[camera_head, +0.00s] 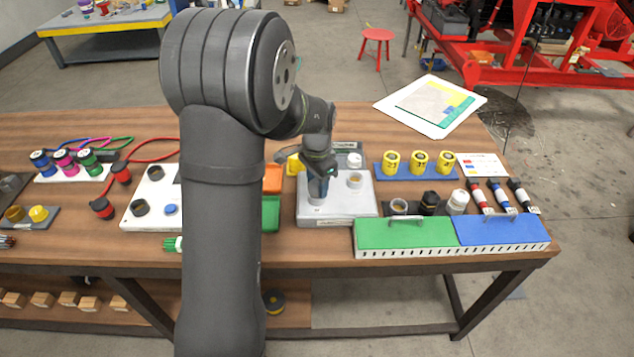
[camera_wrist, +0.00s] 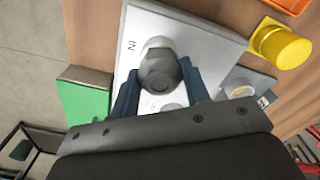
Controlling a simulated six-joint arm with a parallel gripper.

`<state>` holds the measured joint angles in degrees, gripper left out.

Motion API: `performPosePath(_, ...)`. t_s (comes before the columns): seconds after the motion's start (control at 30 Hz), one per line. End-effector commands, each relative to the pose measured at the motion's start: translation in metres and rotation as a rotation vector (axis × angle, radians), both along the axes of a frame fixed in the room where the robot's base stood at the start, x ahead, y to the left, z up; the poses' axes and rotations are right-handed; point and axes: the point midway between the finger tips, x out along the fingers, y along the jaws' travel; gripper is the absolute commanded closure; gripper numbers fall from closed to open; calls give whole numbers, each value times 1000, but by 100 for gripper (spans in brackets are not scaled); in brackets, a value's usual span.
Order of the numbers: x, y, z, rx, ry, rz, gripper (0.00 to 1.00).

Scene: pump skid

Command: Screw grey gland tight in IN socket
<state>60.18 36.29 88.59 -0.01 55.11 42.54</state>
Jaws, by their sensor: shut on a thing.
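The grey gland (camera_wrist: 160,70), with a dark hex head, shows in the wrist view between the two fingers of my gripper (camera_wrist: 161,78). My gripper is shut on it, with one finger on each side. The gland stands at the IN end of the pale grey block (camera_wrist: 203,24), beside the printed letters IN. Its thread and the IN socket are hidden beneath it, so I cannot tell how deep it sits. In the head view, my gripper (camera_head: 320,178) points down over the left part of the block (camera_head: 350,222).
A second socket (camera_head: 355,180) is on the block's right part. A green lid (camera_head: 405,233) and a blue lid (camera_head: 497,230) lie at the front right. Grey, black and white parts stand behind them. Yellow caps (camera_head: 419,161) stand farther back. An orange bin (camera_head: 272,179) is close on the left.

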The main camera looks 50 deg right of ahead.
Motion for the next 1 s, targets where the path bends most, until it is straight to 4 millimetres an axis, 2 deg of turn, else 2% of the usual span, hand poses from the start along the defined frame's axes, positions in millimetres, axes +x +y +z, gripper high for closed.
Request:
performPosePath(0.3,0,0,0,0,0,-315,79)
performPosePath(0.53,0,0,0,0,0,-414,79)
performPosePath(0.8,0,0,0,0,0,-693,79)
performPosePath(1.0,0,0,0,1,0,-777,79)
